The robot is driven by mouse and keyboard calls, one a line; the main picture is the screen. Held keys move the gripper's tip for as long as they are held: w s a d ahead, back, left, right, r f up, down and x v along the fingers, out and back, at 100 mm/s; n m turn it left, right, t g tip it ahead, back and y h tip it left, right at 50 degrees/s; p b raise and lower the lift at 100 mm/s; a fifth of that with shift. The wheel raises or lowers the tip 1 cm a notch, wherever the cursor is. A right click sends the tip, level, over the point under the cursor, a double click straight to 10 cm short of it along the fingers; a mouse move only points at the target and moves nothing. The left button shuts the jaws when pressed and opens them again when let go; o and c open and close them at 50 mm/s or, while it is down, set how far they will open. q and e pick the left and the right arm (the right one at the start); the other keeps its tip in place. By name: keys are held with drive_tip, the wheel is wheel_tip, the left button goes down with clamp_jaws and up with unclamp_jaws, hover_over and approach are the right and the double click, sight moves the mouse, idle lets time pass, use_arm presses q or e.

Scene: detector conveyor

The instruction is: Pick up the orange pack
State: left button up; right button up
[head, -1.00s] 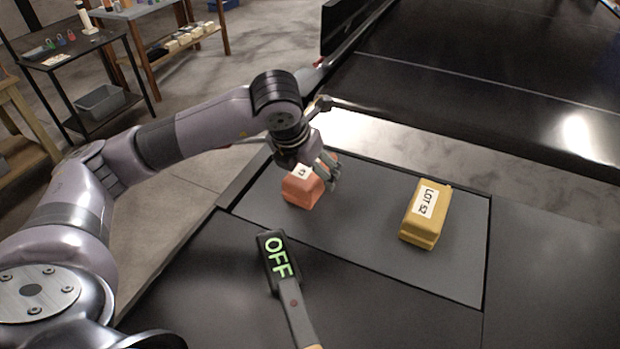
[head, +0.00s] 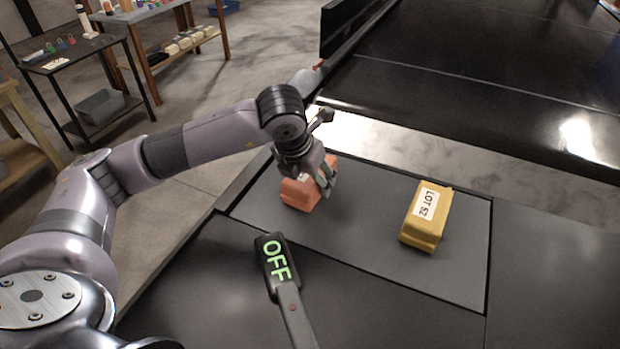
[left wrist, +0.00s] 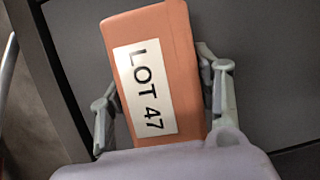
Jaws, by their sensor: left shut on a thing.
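The orange pack (head: 298,193) sits on the dark grey mat (head: 370,245) at its left part, partly hidden by my left gripper (head: 324,180). In the left wrist view the orange pack (left wrist: 185,60) carries a white label reading LOT 47. There the fingers of my left gripper (left wrist: 160,100) lie along both long sides of the pack, shut on it. I cannot tell any gap between the pack and the mat. My right gripper is not in view.
A yellow pack (head: 427,218) labelled LOT 52 stands on the right of the mat. A handheld detector (head: 277,262) reading OFF lies in front. A black conveyor (head: 480,70) runs behind. Shelves and a bin (head: 101,105) stand at the far left.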

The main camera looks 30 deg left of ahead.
use_arm(q)
drive_tip(key=c, duration=0.7)
drive_tip(key=shift+r, duration=0.1)
